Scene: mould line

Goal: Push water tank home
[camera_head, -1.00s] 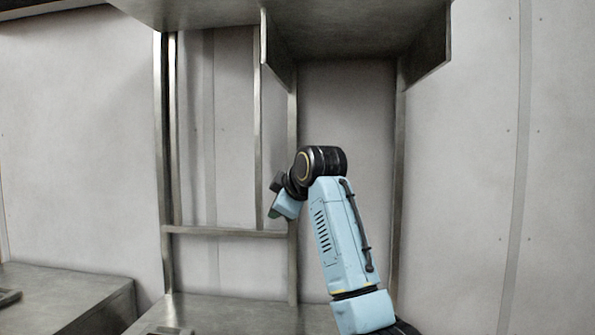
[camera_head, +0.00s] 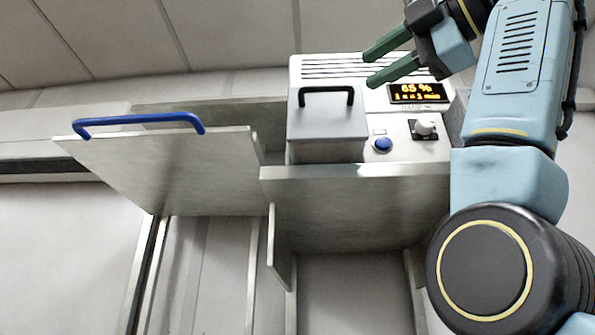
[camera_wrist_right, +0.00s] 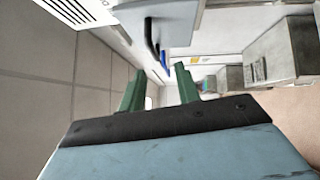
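A grey box-shaped tank (camera_head: 327,138) with a black handle (camera_head: 325,94) is in the left part of a white machine (camera_head: 430,149); it appears to stand out from the machine's front. In the right wrist view the tank (camera_wrist_right: 176,30) shows at the top, its black handle beyond the fingertips. My right gripper (camera_head: 369,69) has green fingers spread apart with nothing between them. It is above and to the right of the tank's handle in the head view, apparently not touching it. My left gripper is in neither current view.
The machine has a lit display (camera_head: 417,93), a blue button (camera_head: 382,145) and a knob (camera_head: 424,127). It stands on a metal shelf (camera_head: 350,210). To the left a metal panel (camera_head: 175,170) with a blue handle (camera_head: 140,121) sticks out. Grey boxes (camera_wrist_right: 285,55) show at right in the wrist view.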

